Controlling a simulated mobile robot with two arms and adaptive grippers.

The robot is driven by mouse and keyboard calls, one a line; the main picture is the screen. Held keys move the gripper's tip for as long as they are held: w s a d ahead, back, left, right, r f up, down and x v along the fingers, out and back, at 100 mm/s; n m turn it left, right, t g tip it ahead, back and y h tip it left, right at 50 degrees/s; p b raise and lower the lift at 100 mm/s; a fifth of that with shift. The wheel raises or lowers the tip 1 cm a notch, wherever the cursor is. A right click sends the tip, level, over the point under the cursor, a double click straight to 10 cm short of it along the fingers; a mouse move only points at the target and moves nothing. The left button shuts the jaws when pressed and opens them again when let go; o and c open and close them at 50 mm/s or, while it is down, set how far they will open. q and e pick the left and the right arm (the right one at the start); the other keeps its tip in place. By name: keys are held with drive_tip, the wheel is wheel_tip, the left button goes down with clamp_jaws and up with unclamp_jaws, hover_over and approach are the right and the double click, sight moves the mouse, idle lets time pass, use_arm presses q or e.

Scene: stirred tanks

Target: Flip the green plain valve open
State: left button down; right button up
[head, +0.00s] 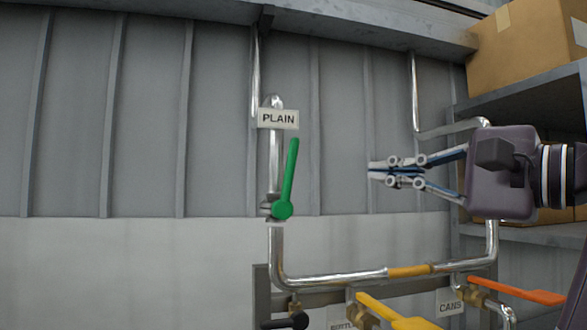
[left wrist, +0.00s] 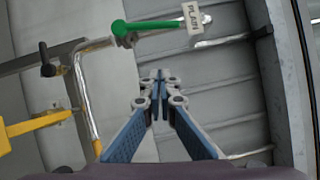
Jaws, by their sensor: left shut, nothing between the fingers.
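The green valve handle (head: 289,180) is on the vertical silver pipe under the PLAIN sign (head: 278,118). It points up from its round hub, leaning slightly right, nearly in line with the pipe. In the left wrist view the green handle (left wrist: 155,26) lies across the top, beyond my fingertips, with the PLAIN sign (left wrist: 192,17) at its tip end. My left gripper (head: 374,170) is to the right of the handle in the head view, pointing left, with a gap between them. Its fingertips (left wrist: 160,74) are together and empty. My right gripper is not in view.
Below are a yellow handle (head: 394,314), an orange handle (head: 516,291) and a black handle (head: 288,322). A horizontal silver pipe (head: 335,280) with a yellow band runs beneath. A shelf with cardboard boxes (head: 525,45) is at right. Open space lies between gripper and green handle.

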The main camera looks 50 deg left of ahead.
sight(290, 171)
use_arm(q)
drive_tip(key=s+a+r+p, duration=0.1)
drive_tip(key=s+a+p, duration=0.1)
drive_tip(key=a, duration=0.9)
drive_tip(key=shift+s+r+p, duration=0.25)
drive_tip(key=shift+s+p, duration=0.15)
drive_tip(key=shift+s, duration=0.35)
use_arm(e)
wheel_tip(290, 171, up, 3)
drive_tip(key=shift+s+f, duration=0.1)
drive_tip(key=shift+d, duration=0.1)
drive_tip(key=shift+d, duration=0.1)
